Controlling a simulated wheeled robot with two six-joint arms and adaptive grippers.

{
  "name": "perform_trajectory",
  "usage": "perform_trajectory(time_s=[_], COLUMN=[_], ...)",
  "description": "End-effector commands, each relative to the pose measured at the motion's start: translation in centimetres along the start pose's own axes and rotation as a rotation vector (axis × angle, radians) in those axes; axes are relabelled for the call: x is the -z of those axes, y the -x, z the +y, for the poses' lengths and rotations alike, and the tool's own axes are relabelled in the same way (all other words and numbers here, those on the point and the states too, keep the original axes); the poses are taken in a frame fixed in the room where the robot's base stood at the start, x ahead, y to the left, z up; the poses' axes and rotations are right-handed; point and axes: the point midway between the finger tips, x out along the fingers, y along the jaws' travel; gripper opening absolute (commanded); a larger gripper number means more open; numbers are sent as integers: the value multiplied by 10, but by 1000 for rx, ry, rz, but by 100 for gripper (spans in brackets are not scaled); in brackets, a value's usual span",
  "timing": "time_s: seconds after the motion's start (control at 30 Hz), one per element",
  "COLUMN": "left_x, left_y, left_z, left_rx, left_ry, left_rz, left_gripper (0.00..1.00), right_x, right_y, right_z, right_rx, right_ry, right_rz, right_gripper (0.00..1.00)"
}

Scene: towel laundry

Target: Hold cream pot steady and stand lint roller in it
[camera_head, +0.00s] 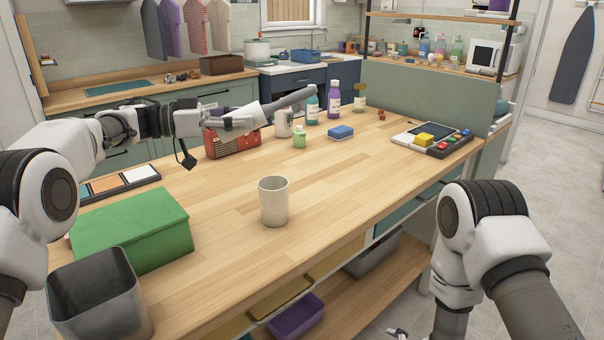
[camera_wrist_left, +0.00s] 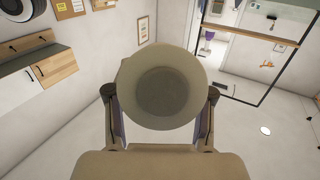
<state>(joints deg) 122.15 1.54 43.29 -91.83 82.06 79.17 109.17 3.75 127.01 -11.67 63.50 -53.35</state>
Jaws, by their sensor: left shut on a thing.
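The cream pot (camera_head: 273,203) stands upright on the wooden table near its front edge, with nothing seen sticking out of it. My left gripper (camera_head: 238,122) is above the far left part of the table, up and left of the pot. It is shut on the lint roller, whose grey handle (camera_head: 292,101) points right and slightly up. In the left wrist view, the round end of the lint roller (camera_wrist_left: 165,92) fills the space between the two fingers. My right arm hangs at the lower right, and its fingers are not clearly seen. Nothing touches the pot.
A green box (camera_head: 135,232) and a grey metal bin (camera_head: 100,295) stand at the front left. A red radio (camera_head: 228,145), bottles (camera_head: 333,100) and a blue sponge (camera_head: 341,132) are at the back. A keyed device (camera_head: 435,138) lies at the right. Table around the pot is clear.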

Motion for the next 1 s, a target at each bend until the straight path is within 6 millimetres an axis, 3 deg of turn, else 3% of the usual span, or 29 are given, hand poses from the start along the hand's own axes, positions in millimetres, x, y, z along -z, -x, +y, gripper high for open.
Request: perform_trajectory(time_s=[0.03,0.13,0.27,0.37,0.5,0.6,0.7,0.83,1.0], left_x=[0,0,1,1,0,0,0,0,0], left_y=[0,0,0,0,0,0,0,0,0], left_z=[0,0,0,0,0,0,0,0,0], left_rx=[0,0,0,0,0,0,0,0,0], left_ry=[-1,-1,-1,-1,-1,-1,-1,-1,-1], left_rz=[0,0,0,0,0,0,0,0,0], left_gripper=[15,15,15,15,15,15,15,15,15], right_x=[22,68,129,174,233,298,338,362,368], right_y=[-5,-7,9,35,90,80,77,72,66], right_z=[28,82,151,200,259,251,243,236,233], right_rx=[-77,-264,-564,-835,-1271,-1335,-1385,-1407,-1403], right_ry=[126,420,793,1066,1407,1651,1918,2209,2364], right_rz=[72,195,291,304,215,485,664,783,823], right_gripper=[97,97,97,97,97,97,97,97,97])
